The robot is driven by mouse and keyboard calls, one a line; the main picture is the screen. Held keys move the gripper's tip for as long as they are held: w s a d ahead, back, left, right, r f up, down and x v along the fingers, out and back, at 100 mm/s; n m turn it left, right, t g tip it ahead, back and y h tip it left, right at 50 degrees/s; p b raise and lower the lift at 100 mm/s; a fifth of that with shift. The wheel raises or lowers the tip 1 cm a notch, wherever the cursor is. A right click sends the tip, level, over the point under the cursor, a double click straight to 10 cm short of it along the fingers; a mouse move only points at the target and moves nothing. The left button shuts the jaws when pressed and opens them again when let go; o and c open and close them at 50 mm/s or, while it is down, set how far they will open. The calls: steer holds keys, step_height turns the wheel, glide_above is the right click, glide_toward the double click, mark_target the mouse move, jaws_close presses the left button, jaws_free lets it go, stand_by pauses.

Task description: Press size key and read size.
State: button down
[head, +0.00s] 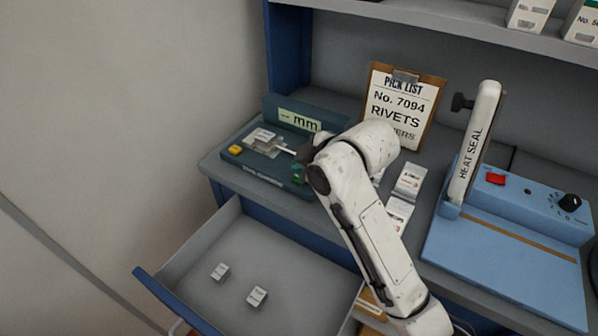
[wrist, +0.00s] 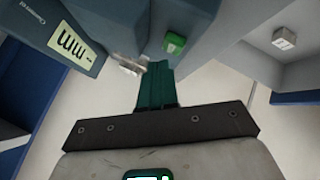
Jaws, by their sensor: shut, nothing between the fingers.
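The dark green gauge (head: 262,178) stands at the left end of the bench. Its display (head: 299,120) shows dashes and "mm", no number; it also shows in the wrist view (wrist: 68,47). A yellow key (head: 235,149) is at the gauge's left, and a green key (head: 298,173) at its right; I cannot read a label on either. A pale metal piece (head: 264,139) and rod lie on top. My gripper (wrist: 160,70) is shut and empty, its fingertips just short of the green key (wrist: 174,44) in the wrist view. Contact is not visible.
An open drawer (head: 205,240) below holds two small white boxes (head: 257,296). A pick list (head: 398,105) reading "No. 7094 RIVETS" stands behind my arm. White packets (head: 409,182) lie right of my arm, then a blue heat sealer (head: 500,245).

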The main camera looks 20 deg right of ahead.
steer(key=shift+r, duration=0.1)
step_height(320, 180, up, 5)
steer(key=p, duration=0.4)
steer(key=shift+p, duration=0.4)
stand_by(0.8)
